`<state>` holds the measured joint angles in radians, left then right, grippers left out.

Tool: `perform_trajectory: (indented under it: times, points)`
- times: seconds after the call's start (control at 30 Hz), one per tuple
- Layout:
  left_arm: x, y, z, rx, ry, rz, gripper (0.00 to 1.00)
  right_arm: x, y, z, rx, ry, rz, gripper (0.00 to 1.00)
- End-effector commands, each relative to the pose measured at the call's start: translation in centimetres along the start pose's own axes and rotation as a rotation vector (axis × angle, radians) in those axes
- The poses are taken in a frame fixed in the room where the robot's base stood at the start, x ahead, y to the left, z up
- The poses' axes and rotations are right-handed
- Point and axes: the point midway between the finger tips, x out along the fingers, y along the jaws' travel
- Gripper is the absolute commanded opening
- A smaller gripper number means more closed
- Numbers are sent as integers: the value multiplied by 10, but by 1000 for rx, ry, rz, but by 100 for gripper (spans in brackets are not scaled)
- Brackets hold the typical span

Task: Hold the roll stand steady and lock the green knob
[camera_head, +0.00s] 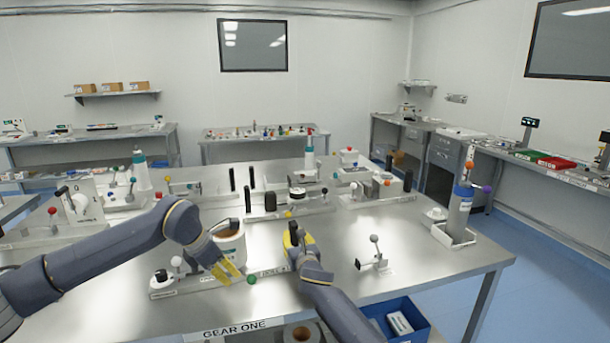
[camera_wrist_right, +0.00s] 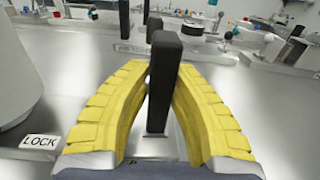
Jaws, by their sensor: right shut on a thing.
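The roll stand is a white base (camera_head: 190,284) on the near part of the steel table, with a white roll with a brown core (camera_head: 229,233) on it. The green knob (camera_head: 252,280) sits at the front right of the base. My left gripper (camera_head: 237,281) points down to the right, just left of the knob and apart from it. Its fingers look parted and empty. My right gripper (camera_head: 293,237) is right of the roll. In the right wrist view its yellow fingers are shut on an upright black post (camera_wrist_right: 163,80). The arm partly hides the post in the head view.
A LOCK label (camera_wrist_right: 39,142) lies left of the post. A small lever fixture (camera_head: 374,260) and a blue-topped cylinder (camera_head: 460,210) stand to the right. Black posts (camera_head: 270,202) and other fixtures stand behind. A blue bin (camera_head: 410,316) is below the front edge.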

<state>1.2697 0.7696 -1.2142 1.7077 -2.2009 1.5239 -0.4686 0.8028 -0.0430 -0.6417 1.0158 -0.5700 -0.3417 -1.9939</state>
Motion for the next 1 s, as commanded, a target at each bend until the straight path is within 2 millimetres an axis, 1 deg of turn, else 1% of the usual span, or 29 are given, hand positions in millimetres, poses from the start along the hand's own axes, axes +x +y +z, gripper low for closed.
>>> perform_trajectory:
  times: [0.03, 0.17, 0.2, 0.37, 0.4, 0.63, 0.77, 0.87, 1.0]
  points:
    - [0, 0, 0, 0, 0, 0, 0, -1, 2, -5, 0, 7, 3, 0]
    - [0, 0, 0, 0, 0, 0, 0, -1, 2, -4, 0, 5, 3, 0]
    - [0, 0, 0, 0, 0, 0, 0, -1, 2, -4, 0, 5, 3, 23]
    - [0, 0, 0, 0, 0, 0, 0, 0, 1, -1, 0, 1, 2, 42]
    - [0, 0, 0, 0, 0, 0, 0, 0, 1, -1, 0, 1, 1, 43]
    - [0, 0, 0, 0, 0, 0, 0, 0, 0, 1, 0, -2, 0, 43]
    - [0, 0, 0, 0, 0, 0, 0, -4, -1, 2, -2, -3, -1, 43]
    - [0, 0, 0, 0, 0, 0, 0, -11, -2, 2, -2, -5, -1, 43]
    - [0, 0, 0, 0, 0, 0, 0, -27, 0, 1, -1, -3, 2, 43]
